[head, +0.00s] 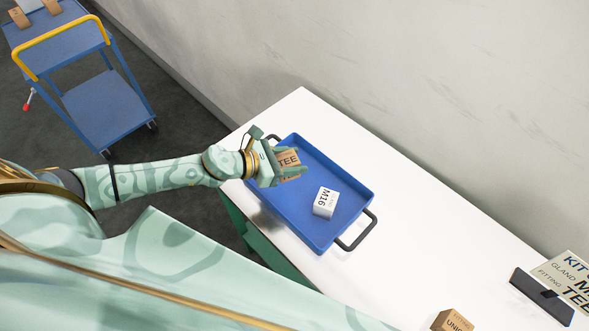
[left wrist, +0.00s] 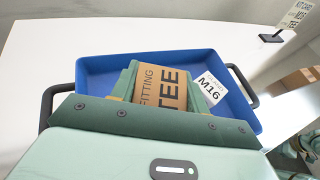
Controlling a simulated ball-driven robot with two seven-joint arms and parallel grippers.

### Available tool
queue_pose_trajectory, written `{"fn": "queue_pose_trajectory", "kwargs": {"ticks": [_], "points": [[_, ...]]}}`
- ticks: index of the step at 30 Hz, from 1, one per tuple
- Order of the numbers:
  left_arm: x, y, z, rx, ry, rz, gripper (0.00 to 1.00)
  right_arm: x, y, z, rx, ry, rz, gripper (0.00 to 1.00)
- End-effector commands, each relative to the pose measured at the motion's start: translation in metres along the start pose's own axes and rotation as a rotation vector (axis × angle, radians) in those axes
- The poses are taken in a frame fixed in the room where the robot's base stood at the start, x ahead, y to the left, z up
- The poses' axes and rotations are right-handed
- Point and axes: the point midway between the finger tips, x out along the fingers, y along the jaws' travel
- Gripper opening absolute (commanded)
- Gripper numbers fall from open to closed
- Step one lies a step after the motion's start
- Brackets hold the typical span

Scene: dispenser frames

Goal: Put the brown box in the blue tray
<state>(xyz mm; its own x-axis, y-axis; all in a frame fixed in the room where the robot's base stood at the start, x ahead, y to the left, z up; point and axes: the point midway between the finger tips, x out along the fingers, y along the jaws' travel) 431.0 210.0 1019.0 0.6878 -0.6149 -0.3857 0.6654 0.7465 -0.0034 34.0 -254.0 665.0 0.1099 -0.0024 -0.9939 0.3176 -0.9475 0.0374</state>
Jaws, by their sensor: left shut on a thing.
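A brown box (head: 288,158) marked "TEE" is between the fingers of my left gripper (head: 283,168), which is shut on it. The blue tray (head: 350,197) lies on the white table, with black handles at both ends. The held box is over the far-left part of the tray; I cannot tell whether it touches the floor. In the left wrist view the brown box (left wrist: 160,88) reads "FITTING TEE" and the blue tray (left wrist: 97,66) spreads behind it. My right gripper is not in view.
A white box (head: 325,202) marked "M16" sits in the tray, right of the held box. Another brown box (head: 452,321) marked "UNION" stands at the bottom edge. A kit card (head: 566,278) stands at right. A blue trolley (head: 103,107) with brown boxes on top stands at left.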

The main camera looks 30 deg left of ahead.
Motion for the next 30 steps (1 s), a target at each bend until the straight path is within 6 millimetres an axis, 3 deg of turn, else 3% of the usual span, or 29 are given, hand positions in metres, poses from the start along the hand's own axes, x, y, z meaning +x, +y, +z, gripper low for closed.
{"fn": "queue_pose_trajectory", "kwargs": {"ticks": [1, 5, 10, 15, 29, 30], "points": [[0.009, 0.007, -0.010, -0.001, -0.002, 0.004, 0.17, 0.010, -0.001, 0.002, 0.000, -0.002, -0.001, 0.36], [0.019, 0.018, -0.019, 0.000, -0.002, 0.003, 0.17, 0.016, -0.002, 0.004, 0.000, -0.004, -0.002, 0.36], [0.028, 0.027, -0.027, 0.001, -0.003, 0.003, 0.17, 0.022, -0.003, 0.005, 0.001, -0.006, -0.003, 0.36], [0.038, 0.027, -0.051, -0.002, -0.002, 0.002, 0.17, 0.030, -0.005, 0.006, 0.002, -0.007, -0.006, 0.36], [0.040, 0.026, -0.058, 0.002, -0.003, 0.001, 0.17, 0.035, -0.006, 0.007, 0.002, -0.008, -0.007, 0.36], [0.040, 0.026, -0.058, 0.002, -0.002, 0.001, 0.54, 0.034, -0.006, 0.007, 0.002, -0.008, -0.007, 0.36]]}}
